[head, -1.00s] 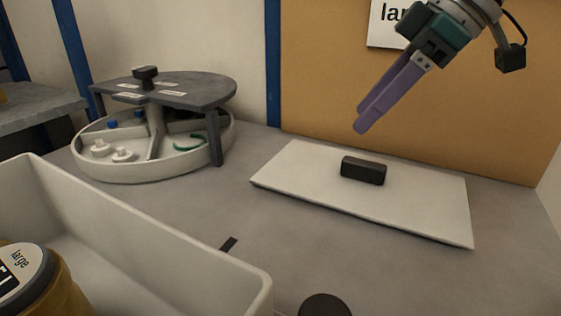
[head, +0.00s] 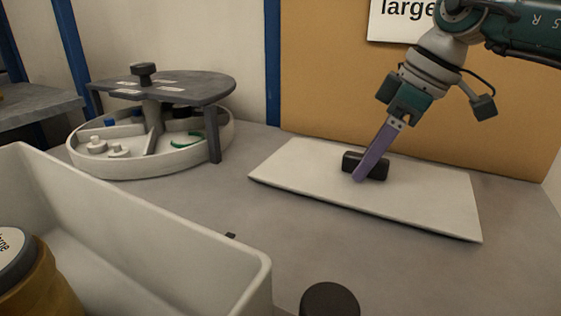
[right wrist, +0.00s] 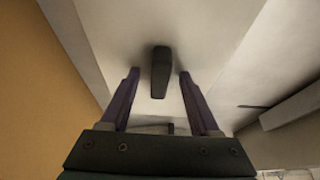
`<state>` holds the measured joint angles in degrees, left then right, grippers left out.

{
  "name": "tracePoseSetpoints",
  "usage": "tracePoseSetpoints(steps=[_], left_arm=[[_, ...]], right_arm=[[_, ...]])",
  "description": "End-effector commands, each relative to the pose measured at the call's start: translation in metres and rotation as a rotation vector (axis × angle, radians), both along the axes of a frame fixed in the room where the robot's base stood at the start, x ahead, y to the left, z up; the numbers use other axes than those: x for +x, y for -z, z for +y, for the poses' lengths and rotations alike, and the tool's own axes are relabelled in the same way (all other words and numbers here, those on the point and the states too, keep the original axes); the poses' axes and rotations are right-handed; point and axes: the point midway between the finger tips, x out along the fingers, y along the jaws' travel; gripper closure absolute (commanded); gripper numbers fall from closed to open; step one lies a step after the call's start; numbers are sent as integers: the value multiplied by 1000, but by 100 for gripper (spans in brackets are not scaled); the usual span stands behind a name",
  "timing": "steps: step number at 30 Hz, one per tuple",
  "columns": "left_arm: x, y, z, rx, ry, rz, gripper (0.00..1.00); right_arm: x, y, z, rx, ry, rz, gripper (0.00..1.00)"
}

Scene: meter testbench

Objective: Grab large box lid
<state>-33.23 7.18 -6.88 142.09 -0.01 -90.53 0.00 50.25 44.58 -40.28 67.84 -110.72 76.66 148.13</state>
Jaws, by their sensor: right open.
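The large box lid (head: 425,205) is a flat white panel lying on the grey bench at the right of the head view; its surface also shows in the right wrist view (right wrist: 215,45). A black block handle (head: 350,160) stands on its middle. My right gripper (head: 362,172) is over the lid, its purple fingers partly covering the handle. In the right wrist view my right gripper (right wrist: 158,75) is open, with one finger on each side of the handle (right wrist: 160,72) and a gap on both sides. My left gripper is not in view.
An open white box (head: 200,245) stands at front left with a large labelled jar (head: 35,280) in it. A round divided tray (head: 150,165) under a dark top is at back left. A dark round knob (head: 330,298) is at the front edge. An orange panel (head: 320,95) stands behind the lid.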

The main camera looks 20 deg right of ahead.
Motion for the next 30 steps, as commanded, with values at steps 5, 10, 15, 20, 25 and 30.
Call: tracePoseSetpoints(steps=[5,10,15,20,25,30], left_arm=[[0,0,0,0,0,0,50],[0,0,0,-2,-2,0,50],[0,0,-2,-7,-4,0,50],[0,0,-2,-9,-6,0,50],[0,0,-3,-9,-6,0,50],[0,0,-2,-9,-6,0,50]], right_arm=[[0,0,0,0,-1,0,38],[0,0,0,0,-1,0,55],[0,0,0,0,0,0,75],[0,0,0,0,0,0,93],[0,-1,0,0,0,0,100],[0,-1,0,0,0,0,100]])
